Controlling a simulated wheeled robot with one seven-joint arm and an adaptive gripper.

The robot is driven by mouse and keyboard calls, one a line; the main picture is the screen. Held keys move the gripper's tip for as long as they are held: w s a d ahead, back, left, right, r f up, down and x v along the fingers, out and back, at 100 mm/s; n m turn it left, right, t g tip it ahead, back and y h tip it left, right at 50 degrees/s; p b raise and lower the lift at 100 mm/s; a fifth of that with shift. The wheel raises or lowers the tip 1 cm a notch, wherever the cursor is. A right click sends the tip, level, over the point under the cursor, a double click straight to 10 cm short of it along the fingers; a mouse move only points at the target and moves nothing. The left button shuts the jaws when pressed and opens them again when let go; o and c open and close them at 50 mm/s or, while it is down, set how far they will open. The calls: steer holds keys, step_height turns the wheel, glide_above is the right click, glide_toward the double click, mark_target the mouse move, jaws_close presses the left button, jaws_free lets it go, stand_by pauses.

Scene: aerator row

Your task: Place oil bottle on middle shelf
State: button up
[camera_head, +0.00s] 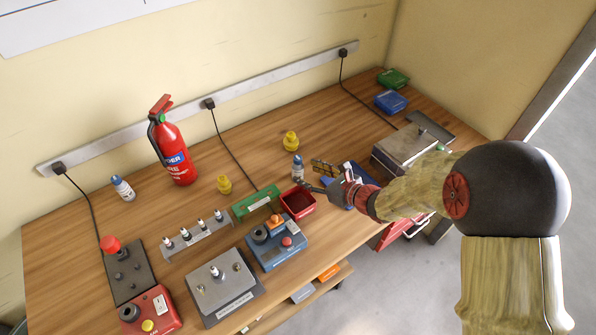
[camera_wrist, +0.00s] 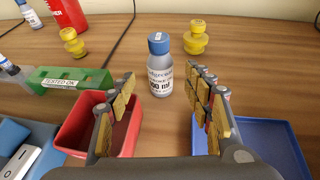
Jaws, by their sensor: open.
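A small white bottle with a blue cap (camera_head: 298,168) stands upright on the wooden table. In the wrist view the bottle (camera_wrist: 159,72) is straight ahead, with "100 ml" partly legible on its label. My gripper (camera_head: 315,177) is open. In the wrist view its padded fingers (camera_wrist: 162,90) are spread to either side of the line to the bottle, which stands beyond the tips, untouched. A similar bottle (camera_head: 122,188) stands at the far left. A low wooden shelf (camera_head: 272,318) shows below the table's front edge; I cannot tell if it is the middle shelf.
A red bin (camera_head: 297,204) and a blue tray (camera_wrist: 262,150) lie below my fingers. A green "tested ok" block (camera_head: 257,201) is left of the bottle, and a yellow container (camera_head: 290,141) is behind it. A fire extinguisher (camera_head: 175,150) stands further left.

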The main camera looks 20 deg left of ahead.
mark_target(302, 172)
steer(key=shift+f+b+x, duration=0.1)
steer(key=shift+b+x, duration=0.35)
steer(key=shift+x, duration=1.1)
steer(key=shift+f+b+x, duration=0.15)
steer(key=shift+b+x, duration=0.3)
steer(key=shift+x, duration=1.1)
steer(key=shift+d, duration=0.15)
steer(key=shift+c, duration=0.5)
steer(key=shift+s, duration=0.1)
steer(key=c, duration=1.1)
jaws_close()
steer(key=shift+r, duration=0.15)
